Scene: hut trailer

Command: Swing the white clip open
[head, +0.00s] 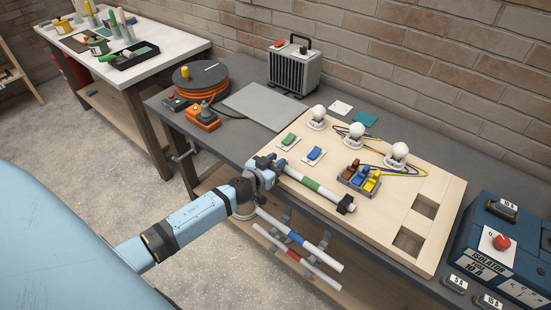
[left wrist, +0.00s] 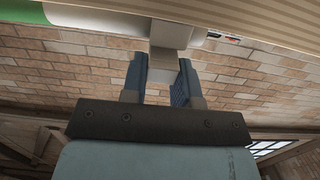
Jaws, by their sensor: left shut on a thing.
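A white tube with a green band (head: 311,184) lies along the front edge of the wooden board. A black clip (head: 346,203) is at its right end. My left gripper (head: 270,168) is at the tube's left end and covers most of what is there. In the left wrist view, the two blue fingers of my left gripper (left wrist: 161,80) are closed on the pale block of the white clip (left wrist: 168,60), just beside the white tube (left wrist: 120,18). The clip's hinge is hidden, and I cannot tell how far it is swung. My right gripper is not in view.
The board (head: 397,228) bears white lamps (head: 357,131), a green switch (head: 288,140), a blue switch (head: 314,154) and coloured connectors (head: 360,177). Two more tubes (head: 297,239) hang below the edge. A blue isolator box (head: 500,250) stands right; an orange cable reel (head: 201,80) stands left.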

